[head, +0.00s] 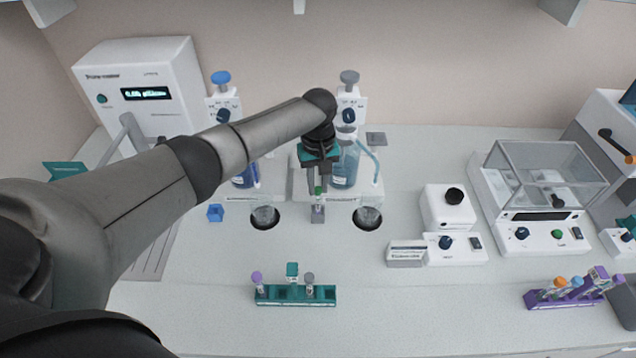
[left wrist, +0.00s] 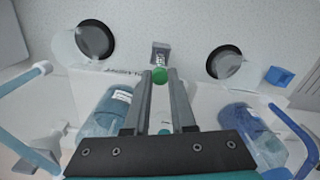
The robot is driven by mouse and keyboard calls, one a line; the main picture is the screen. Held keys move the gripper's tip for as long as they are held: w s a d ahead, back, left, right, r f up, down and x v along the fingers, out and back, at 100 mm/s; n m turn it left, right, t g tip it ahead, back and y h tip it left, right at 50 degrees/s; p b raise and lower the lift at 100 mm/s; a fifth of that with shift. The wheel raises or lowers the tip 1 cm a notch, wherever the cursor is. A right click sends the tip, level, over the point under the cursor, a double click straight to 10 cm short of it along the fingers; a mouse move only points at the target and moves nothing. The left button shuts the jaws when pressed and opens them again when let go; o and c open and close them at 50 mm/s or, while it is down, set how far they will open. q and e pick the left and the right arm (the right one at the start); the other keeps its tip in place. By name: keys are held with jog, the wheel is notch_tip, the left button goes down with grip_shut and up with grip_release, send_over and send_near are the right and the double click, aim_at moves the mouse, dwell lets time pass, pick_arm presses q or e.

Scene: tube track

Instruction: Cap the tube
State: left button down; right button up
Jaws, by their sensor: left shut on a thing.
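My left gripper (head: 317,188) points down over the middle of the bench and is shut on a small green cap (head: 318,190). The cap also shows between the fingertips in the left wrist view (left wrist: 160,75). Directly below it, a clear tube with a pale label (head: 318,203) stands upright in a small grey holder (head: 317,215). The cap lines up with the tube's top; whether it is seated cannot be told. My right gripper is not in view.
Two glass vessels in dark round openings (head: 264,217) (head: 368,215) flank the holder. Bottles with blue liquid (head: 343,165) stand behind. A teal rack (head: 295,296) with capped tubes lies in front, a small blue block (head: 215,213) to the left. A white device (head: 449,207) stands right.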

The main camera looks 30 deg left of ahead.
pick_arm(q)
jog(key=shift+f, duration=0.3)
dwell(0.5)
jog(key=c, duration=0.7)
grip_release()
jog(key=shift+r, duration=0.1)
notch_tip(320, 180, up, 15)
jog(key=shift+r, duration=0.1)
dwell(0.6)
